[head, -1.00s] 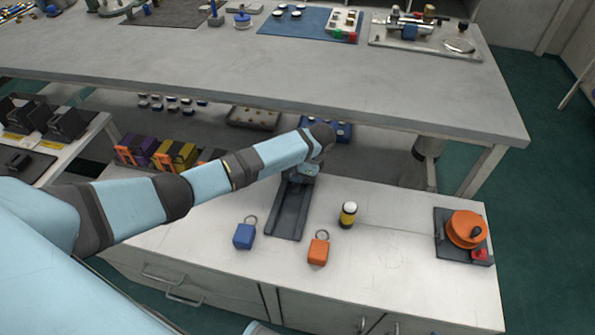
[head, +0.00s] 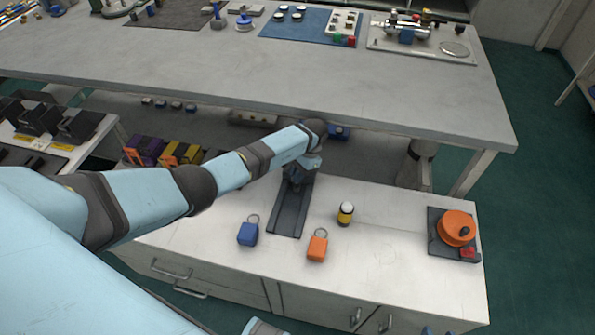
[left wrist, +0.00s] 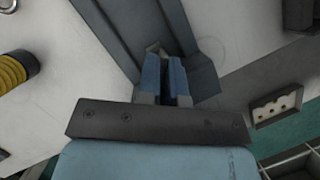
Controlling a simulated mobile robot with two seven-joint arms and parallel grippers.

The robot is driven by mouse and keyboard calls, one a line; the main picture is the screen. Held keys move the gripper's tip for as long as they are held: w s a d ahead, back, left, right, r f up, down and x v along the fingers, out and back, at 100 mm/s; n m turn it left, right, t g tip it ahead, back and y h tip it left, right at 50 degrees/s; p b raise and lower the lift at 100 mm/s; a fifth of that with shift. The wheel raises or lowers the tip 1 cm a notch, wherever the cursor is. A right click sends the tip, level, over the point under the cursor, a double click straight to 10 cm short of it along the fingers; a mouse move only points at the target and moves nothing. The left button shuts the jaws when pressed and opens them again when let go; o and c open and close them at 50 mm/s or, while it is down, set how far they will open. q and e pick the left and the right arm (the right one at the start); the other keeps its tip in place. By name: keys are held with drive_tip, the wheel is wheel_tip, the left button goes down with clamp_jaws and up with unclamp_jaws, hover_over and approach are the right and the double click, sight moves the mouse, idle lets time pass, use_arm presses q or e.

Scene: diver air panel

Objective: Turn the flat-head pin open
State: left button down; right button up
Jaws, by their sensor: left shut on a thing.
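A dark grey channel-shaped stand (head: 288,214) lies on the white cabinet top, and its bare surface also shows in the left wrist view (left wrist: 120,32). My left gripper (head: 298,180) is low over the far end of this stand, reaching down from the left arm. In the left wrist view the gripper's blue-padded fingers (left wrist: 164,76) are close together, shut on a small grey piece (left wrist: 155,48) whose end shows just past the tips. This appears to be the flat-head pin. Its head and slot are mostly hidden by the fingers.
On the cabinet top are a blue tag block (head: 248,234), an orange tag block (head: 317,246), a yellow-and-black cylinder (head: 345,215) and an orange reel (head: 456,228) on a dark base. The grey bench (head: 300,85) overhangs behind the gripper. The front right of the cabinet top is clear.

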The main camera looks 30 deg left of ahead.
use_arm(q)
drive_tip(key=shift+s+f, duration=0.35)
drive_tip(key=shift+f, duration=0.05)
drive_tip(key=c, duration=1.6)
unclamp_jaws()
drive_tip(key=shift+c, duration=0.2)
drive_tip(key=shift+o, duration=0.4)
drive_tip(key=shift+w, duration=0.15)
use_arm(e)
drive_tip(key=shift+w, duration=0.15)
drive_tip(key=shift+r, duration=0.1)
use_arm(q)
drive_tip(key=shift+w+r+p, duration=0.1)
drive_tip(key=shift+r+p, duration=0.2)
drive_tip(key=shift+r, duration=0.3)
wheel_tip(320, 180, up, 19)
drive_tip(key=p, duration=0.8)
use_arm(e)
drive_tip(key=shift+s+d+r, duration=0.1)
drive_tip(key=shift+s+r, duration=0.1)
drive_tip(key=shift+r, duration=0.65)
drive_tip(key=shift+s+d+r, duration=0.1)
drive_tip(key=shift+s+r, duration=0.05)
drive_tip(key=shift+r, duration=0.75)
drive_tip(key=shift+s+d+r, duration=0.1)
drive_tip(key=shift+s+r, duration=0.1)
drive_tip(key=shift+r, duration=0.65)
use_arm(q)
drive_tip(key=shift+a+f, duration=0.1)
drive_tip(key=shift+f, duration=0.05)
